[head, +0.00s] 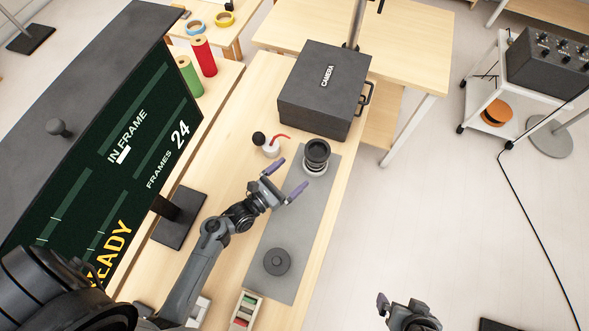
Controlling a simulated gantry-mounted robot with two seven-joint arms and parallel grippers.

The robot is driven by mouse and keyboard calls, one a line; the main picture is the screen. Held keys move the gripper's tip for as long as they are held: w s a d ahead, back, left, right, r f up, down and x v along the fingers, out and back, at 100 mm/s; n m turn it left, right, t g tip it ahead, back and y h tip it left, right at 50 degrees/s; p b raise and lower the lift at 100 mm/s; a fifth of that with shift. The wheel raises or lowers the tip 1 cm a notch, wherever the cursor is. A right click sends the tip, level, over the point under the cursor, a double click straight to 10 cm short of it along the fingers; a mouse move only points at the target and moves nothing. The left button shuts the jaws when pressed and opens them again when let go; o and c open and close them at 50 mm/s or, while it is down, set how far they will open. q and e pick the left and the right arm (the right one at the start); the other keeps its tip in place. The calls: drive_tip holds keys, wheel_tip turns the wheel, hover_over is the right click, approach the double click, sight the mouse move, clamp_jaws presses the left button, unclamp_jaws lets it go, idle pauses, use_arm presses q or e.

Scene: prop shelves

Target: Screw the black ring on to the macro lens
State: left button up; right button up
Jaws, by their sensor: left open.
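A short dark cylinder with a pale lower band, which looks like the macro lens (317,155), stands upright at the far end of the grey mat. A flat round black piece, which looks like the black ring (277,262), lies at the mat's near end. My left gripper (288,179) is open and empty, with its purple fingertips spread just left of and nearer than the lens, apart from it. My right gripper (392,306) is at the bottom edge, off the table over the floor; its jaws do not show clearly.
A black camera box (325,88) stands behind the lens. A large display (110,150) fills the left side. A small wooden box (242,311) sits at the near edge. The mat's middle (300,220) is clear.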

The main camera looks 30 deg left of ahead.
idle(0.6)
use_arm(q)
drive_tip(key=m+g, duration=0.2)
drive_tip(key=m, duration=0.3)
drive_tip(key=shift+a+f, duration=0.1)
drive_tip(key=m, duration=0.1)
drive_tip(key=m+g, duration=0.1)
drive_tip(key=m, duration=0.2)
drive_tip(key=shift+s+a+f+g+y, duration=0.1)
drive_tip(key=shift+s+a+g+y, duration=0.1)
drive_tip(key=shift+s+g+y, duration=0.15)
drive_tip(key=shift+s+a+m+g+y, duration=0.1)
drive_tip(key=shift+m+g+y, duration=0.2)
drive_tip(key=shift+m, duration=0.9)
drive_tip(key=s+r+m+g+y, duration=0.1)
drive_tip(key=s+r+m+g, duration=0.2)
drive_tip(key=s+m, duration=0.5)
drive_tip(key=s+a+r+m+g+y, duration=0.1)
drive_tip(key=s+r+m+g, duration=0.3)
drive_tip(key=m, duration=1.1)
drive_tip(key=shift+s+r+g+y, duration=0.15)
drive_tip(key=shift+s+g+y, duration=0.85)
drive_tip(key=shift+s, duration=1.25)
drive_tip(key=shift+g+h, duration=0.25)
